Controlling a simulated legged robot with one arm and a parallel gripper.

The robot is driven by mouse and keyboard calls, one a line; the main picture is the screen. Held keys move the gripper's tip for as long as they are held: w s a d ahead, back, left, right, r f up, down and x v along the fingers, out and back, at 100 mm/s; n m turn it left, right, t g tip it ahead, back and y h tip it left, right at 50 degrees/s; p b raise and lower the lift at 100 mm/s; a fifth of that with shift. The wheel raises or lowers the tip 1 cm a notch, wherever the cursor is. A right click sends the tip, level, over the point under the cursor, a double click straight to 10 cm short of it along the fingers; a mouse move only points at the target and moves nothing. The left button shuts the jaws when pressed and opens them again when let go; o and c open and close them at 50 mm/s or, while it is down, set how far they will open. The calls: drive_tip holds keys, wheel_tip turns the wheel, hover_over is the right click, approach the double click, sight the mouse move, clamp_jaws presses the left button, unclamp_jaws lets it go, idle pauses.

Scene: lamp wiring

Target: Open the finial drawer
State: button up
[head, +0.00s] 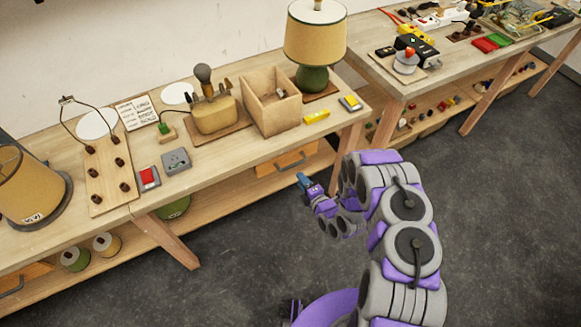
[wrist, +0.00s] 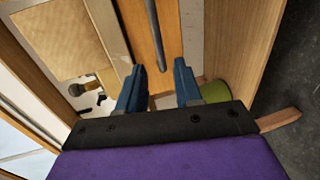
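A wooden drawer front (head: 268,170) with a dark bar handle (head: 290,162) sits under the workbench, beside my gripper. In the wrist view the drawer front (wrist: 173,25) is orange wood, and the grey handle (wrist: 153,35) runs down it. The drawer looks closed. My gripper (head: 303,180) is in front of the bench, close to the drawer. In the wrist view my gripper (wrist: 160,68) has its two blue fingers apart. The lower end of the handle shows between the fingertips; whether they touch it I cannot tell. No label is readable on the drawer.
The workbench top (head: 236,158) holds a lamp (head: 314,45), an open wooden box (head: 272,103) and a wired board (head: 108,175). A bench leg (head: 168,240) stands left of my arm. The grey floor in front is clear.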

sight(291, 165)
drive_tip(key=b+x, duration=0.1)
drive_tip(key=x, duration=0.9)
drive_tip(key=shift+d, duration=0.1)
drive_tip(key=shift+c, duration=0.2)
drive_tip(key=shift+s, duration=0.1)
clamp_jaws()
